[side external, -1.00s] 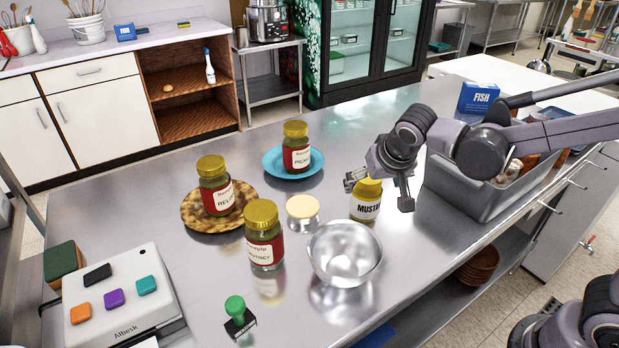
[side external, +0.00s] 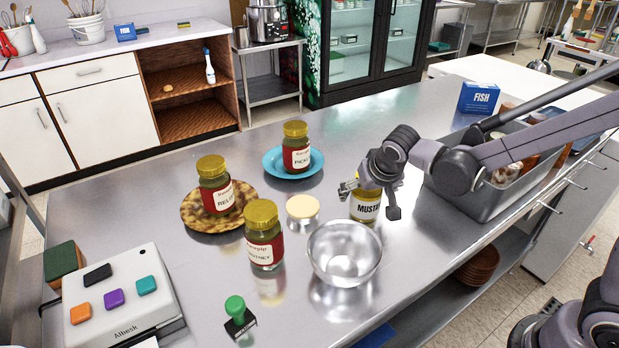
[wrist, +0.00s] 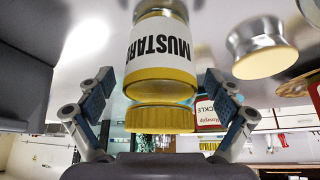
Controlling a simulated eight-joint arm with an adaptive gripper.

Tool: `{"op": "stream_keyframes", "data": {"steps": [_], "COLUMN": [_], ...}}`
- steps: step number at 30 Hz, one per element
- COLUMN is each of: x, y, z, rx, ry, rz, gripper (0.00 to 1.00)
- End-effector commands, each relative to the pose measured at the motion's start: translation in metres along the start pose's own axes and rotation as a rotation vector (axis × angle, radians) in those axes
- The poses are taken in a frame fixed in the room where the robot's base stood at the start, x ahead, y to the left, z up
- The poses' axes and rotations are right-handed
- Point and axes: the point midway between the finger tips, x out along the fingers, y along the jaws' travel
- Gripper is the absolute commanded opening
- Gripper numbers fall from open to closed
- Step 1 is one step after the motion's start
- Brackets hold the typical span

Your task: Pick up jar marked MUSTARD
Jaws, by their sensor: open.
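The mustard jar (side external: 365,209) stands upright on the steel counter, with a white label reading MUSTA in the side view. My gripper (side external: 366,192) is at the jar's top and hides its lid there. In the wrist view the jar (wrist: 163,75) appears upside down, with its yellow lid (wrist: 160,119) nearest my palm. The open fingers of my gripper (wrist: 158,92) stand on either side of the jar's lid end, with gaps showing on both sides.
A steel bowl (side external: 345,254) stands close in front of the jar. A small cream-lidded container (side external: 302,209) and the chutney jar (side external: 264,250) are to its left. Relish (side external: 214,190) and pickle (side external: 296,158) jars stand on plates. A grey bin (side external: 470,202) is at right.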

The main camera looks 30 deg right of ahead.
Motion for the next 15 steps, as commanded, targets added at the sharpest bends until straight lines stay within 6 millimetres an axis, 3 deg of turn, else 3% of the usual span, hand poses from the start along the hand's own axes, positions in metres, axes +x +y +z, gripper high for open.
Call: {"op": "stream_keyframes", "data": {"steps": [1,6,9,15], "x": [-0.0001,-0.0003,-0.0003,-0.0006], "y": [0.0001,0.0001,0.0002,0.0003], "z": [0.0000,0.0001,0.0001,-0.0002], "rx": [0.000,0.000,0.000,0.000], "ry": [0.000,0.000,0.000,0.000], "rz": [0.000,0.000,0.000,0.001], "gripper": [0.86,0.37,0.15,0.14]}}
